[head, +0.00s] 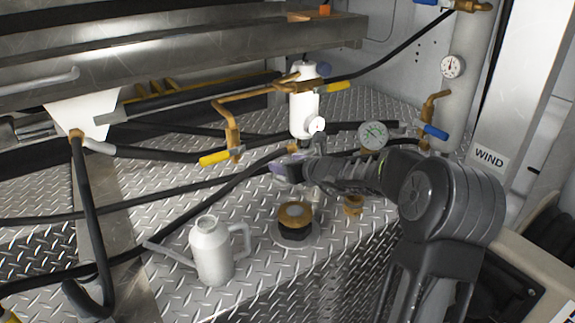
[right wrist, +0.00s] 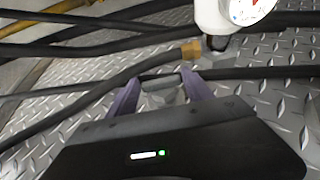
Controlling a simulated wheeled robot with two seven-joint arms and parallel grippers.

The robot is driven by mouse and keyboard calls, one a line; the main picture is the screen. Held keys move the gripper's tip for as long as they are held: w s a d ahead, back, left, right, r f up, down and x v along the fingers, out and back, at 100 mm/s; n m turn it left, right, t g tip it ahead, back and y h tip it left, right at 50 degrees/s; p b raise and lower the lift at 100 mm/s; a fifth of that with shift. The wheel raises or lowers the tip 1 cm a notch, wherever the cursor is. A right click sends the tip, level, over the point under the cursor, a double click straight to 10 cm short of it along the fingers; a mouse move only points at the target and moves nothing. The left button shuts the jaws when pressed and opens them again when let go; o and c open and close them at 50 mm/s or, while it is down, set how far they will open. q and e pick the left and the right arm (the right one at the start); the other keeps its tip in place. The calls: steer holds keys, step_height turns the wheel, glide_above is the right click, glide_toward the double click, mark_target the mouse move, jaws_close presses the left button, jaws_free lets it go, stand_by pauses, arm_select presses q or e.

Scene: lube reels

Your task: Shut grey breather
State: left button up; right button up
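My right gripper (head: 284,168) reaches in from the right over the diamond-plate deck, just below the white filter housing. In the right wrist view its two purple fingers (right wrist: 162,88) stand apart. A small grey fitting (right wrist: 163,94), which may be the grey breather, shows between or just beyond them. Its lower part is hidden by the gripper body, and I cannot tell whether the fingers touch it. I cannot make out the breather for sure in the head view, where the arm covers that area. My left gripper is not in view.
A white housing (head: 304,112) with brass pipe stands behind the gripper. Black hoses (head: 180,212) cross the deck. A grey jug (head: 212,250) and a brass-topped reel-like cap (head: 295,215) stand in front. A yellow-handled valve (head: 215,157) is at left.

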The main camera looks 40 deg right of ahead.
steer(key=o, duration=0.3)
steer(key=v, duration=0.7)
steer(key=shift+s+a+r, duration=0.1)
steer(key=shift+s+r, duration=0.05)
steer(key=shift+s, duration=0.25)
stand_by(0.3)
